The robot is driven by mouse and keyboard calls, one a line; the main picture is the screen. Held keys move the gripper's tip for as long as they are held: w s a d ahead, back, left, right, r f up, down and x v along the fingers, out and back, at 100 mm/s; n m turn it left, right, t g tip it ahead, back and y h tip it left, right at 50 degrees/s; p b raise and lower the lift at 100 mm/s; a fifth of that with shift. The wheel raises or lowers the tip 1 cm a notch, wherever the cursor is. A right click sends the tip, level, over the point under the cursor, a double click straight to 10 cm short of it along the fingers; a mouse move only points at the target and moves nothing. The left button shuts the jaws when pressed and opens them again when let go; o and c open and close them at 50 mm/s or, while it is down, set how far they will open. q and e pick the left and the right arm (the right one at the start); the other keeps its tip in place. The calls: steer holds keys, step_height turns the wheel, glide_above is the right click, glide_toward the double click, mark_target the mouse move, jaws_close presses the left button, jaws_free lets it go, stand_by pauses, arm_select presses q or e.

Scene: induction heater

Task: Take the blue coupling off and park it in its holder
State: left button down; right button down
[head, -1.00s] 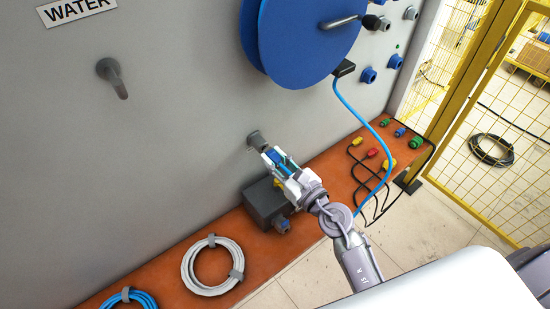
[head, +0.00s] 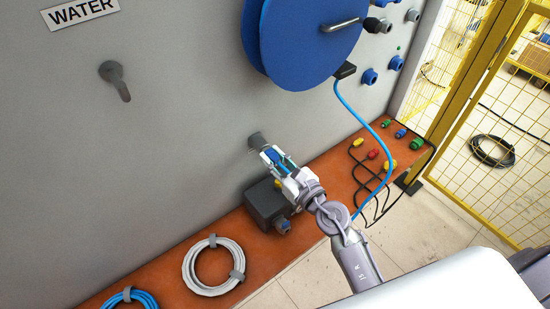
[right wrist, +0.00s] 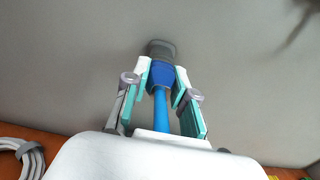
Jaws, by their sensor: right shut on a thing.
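The blue coupling (right wrist: 162,76) sits between the fingers of my right gripper (right wrist: 162,82), which is shut on it. A blue hose (right wrist: 160,108) runs from the coupling back toward the wrist. Just beyond the coupling is a grey fitting (right wrist: 162,48) on the wall; the two look in line and touching, but I cannot tell whether they are joined. In the head view my right gripper (head: 273,160) is at the same grey fitting (head: 257,141), low on the grey wall. My left gripper is out of view. I cannot tell which part is the holder.
A dark box (head: 268,202) stands on the orange-brown ledge (head: 205,243) just below the gripper. A blue reel (head: 310,40) is above. Blue wall fittings (head: 369,76) are to the upper right. Coiled hoses (head: 195,284) and small coloured connectors (head: 373,154) lie along the ledge. A yellow fence (head: 505,110) borders the right.

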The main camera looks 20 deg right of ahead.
steer(key=c, duration=0.9)
jaws_free()
steer(key=shift+o, duration=0.2)
steer(key=shift+s+d+f, duration=0.1)
steer(key=shift+s+d, duration=0.05)
steer(key=shift+s, duration=0.25)
steer(key=v, duration=1.1)
steer(key=shift+d, duration=0.1)
